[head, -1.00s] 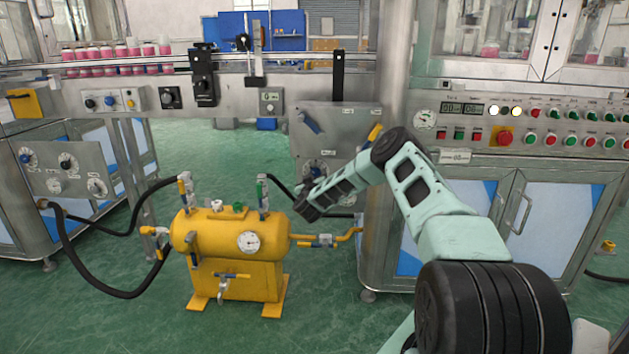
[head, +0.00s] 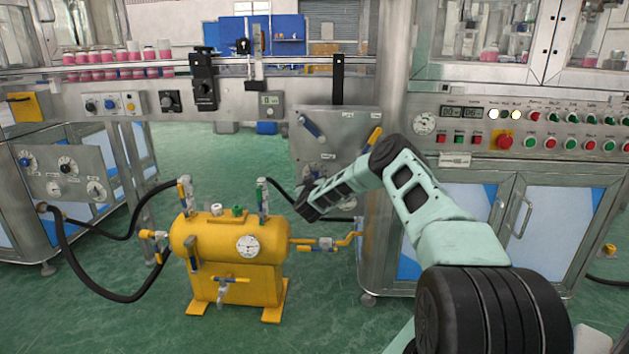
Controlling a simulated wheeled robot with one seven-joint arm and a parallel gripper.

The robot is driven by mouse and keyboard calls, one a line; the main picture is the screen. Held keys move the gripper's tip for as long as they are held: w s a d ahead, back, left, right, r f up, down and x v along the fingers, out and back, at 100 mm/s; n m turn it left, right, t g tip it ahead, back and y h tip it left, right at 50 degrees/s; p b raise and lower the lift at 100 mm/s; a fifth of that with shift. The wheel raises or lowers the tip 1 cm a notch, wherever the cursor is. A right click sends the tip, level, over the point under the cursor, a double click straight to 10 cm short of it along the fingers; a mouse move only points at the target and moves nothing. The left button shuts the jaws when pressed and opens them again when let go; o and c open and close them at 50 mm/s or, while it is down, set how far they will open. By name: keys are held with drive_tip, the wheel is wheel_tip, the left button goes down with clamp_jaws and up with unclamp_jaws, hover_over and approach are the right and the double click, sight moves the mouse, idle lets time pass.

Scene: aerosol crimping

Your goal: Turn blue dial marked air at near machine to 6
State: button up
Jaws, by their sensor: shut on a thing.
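The near machine's grey panel (head: 345,128) stands in the middle of the view, with a blue-centred dial (head: 314,170) on its lower left part. My arm reaches across from the right, and its dark end with my gripper (head: 305,200) is at the lower left of this panel, close to the dial. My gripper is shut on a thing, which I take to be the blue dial. The fingertips and the grip are mostly hidden behind the wrist. The dial's markings and pointer are too small to read.
A yellow tank (head: 230,265) with a gauge, valves and black hoses stands on the floor just left of my gripper. A left panel (head: 70,178) carries several dials. The right cabinet (head: 480,215) is close behind my arm. The green floor is open at the front left.

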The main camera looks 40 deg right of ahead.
drive_tip(key=shift+r, duration=0.1)
drive_tip(key=m+p, duration=0.1)
drive_tip(key=m, duration=0.4)
drive_tip(key=shift+m, duration=0.4)
drive_tip(key=m, duration=0.3)
drive_tip(key=shift+f+m+b, duration=0.2)
drive_tip(key=shift+m+b, duration=0.1)
drive_tip(key=shift+s+f+m+b, duration=0.1)
drive_tip(key=shift+m+b, duration=2.15)
drive_tip(key=shift+m, duration=4.55)
